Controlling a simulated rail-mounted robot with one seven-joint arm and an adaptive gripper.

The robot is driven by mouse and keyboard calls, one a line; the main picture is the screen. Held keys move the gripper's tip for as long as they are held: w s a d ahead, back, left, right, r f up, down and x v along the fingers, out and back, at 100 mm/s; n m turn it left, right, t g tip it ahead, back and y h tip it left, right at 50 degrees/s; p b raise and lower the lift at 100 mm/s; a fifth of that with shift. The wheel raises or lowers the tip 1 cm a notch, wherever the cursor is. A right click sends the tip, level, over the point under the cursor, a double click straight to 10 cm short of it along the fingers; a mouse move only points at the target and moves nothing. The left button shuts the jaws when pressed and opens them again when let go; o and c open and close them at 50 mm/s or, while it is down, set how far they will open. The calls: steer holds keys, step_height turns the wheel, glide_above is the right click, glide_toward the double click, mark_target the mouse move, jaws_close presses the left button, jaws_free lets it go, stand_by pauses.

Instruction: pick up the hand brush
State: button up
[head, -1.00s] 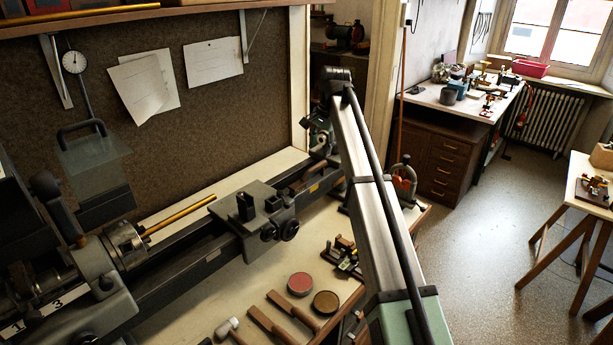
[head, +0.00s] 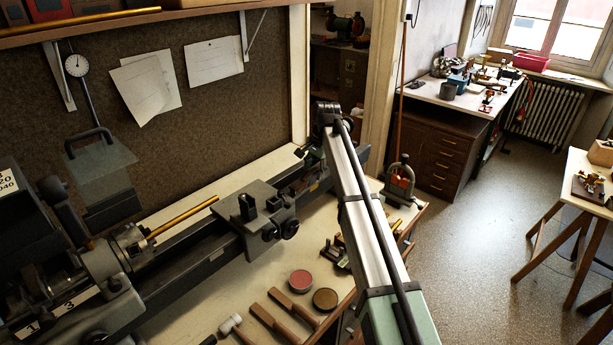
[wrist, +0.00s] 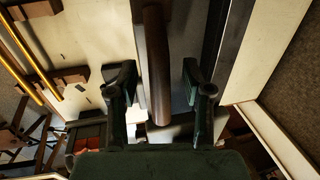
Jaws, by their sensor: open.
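A brown, rounded wooden handle (wrist: 157,70), which looks like that of the hand brush, shows in the wrist view. It runs from the top edge to a blunt end near the middle. My gripper (wrist: 160,88) is open, with one dark finger on each side of the handle. There is a gap on both sides, wider on the right. I cannot tell how far the handle lies below the fingertips. No bristles are visible. In the head view I cannot make out the brush, and my arm covers part of the bench's right end.
The lathe (head: 215,258) runs along the bench, with a brass rod (head: 182,217) at its chuck. Brass tubes (wrist: 30,57) show at left in the wrist view.

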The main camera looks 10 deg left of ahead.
jaws_close()
stand_by(0.3)
